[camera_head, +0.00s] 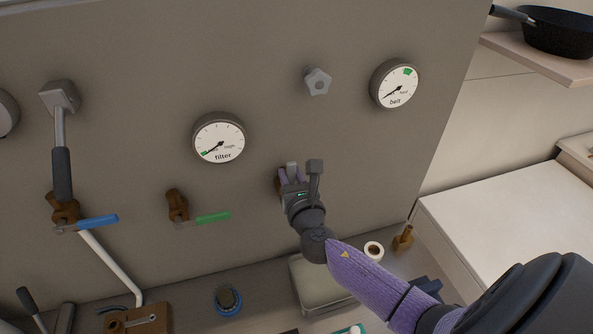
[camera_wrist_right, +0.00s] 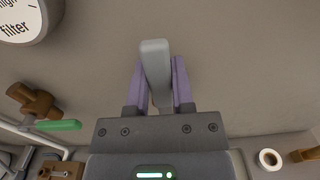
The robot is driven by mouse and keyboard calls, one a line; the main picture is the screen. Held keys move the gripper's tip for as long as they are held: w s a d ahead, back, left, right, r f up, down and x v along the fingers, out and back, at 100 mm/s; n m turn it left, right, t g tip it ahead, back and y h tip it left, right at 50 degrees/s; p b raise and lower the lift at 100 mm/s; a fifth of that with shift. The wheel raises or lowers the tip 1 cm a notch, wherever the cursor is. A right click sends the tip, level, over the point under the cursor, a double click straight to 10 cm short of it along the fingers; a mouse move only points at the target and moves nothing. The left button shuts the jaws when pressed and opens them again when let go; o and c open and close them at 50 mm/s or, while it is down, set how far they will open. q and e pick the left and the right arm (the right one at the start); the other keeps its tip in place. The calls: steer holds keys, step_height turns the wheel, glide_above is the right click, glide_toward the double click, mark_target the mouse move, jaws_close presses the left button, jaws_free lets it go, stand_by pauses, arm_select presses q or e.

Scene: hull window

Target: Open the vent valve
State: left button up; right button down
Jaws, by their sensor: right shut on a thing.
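My right gripper (camera_head: 290,174) is at the wall panel, right of and below the filter gauge. It is shut on a light grey handle (camera_wrist_right: 157,72), which sticks up between the purple fingers in the wrist view. A small brown part shows behind the fingers in the head view; the rest of this fitting is hidden. No label naming the vent valve is readable. Two other brown valves show: one with a green lever (camera_head: 213,217) and one with a blue lever (camera_head: 92,222). Both levers lie roughly sideways. My left gripper is not in view.
The panel bears the filter gauge (camera_head: 219,138), the belt gauge (camera_head: 395,84), a grey star knob (camera_head: 318,81) and a long-handled lever (camera_head: 61,170) at left.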

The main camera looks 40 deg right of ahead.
steer(key=shift+a+n, duration=0.2)
steer(key=shift+n, duration=0.2)
steer(key=shift+f, duration=0.1)
steer(key=shift+c, duration=2.4)
jaws_free()
steer(key=shift+w, duration=0.1)
steer(key=v, duration=1)
